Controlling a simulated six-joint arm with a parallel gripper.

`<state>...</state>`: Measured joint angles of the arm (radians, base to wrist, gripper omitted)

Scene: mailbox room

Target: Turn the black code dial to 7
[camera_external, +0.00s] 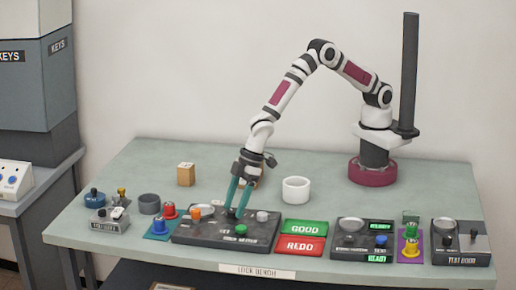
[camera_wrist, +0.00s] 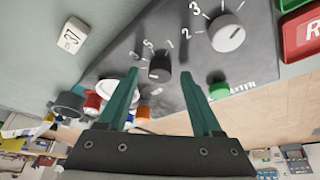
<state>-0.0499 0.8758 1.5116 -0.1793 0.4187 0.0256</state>
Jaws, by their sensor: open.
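On the panel, a grey dial (camera_wrist: 227,33) and green button (camera_wrist: 219,90) are close by; an orange knob (camera_external: 194,213) is at left. GOOD (camera_external: 305,228) and REDO (camera_external: 299,246) plates lie to the right. A white cup (camera_external: 296,190) and wooden block (camera_external: 186,174) stand behind.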

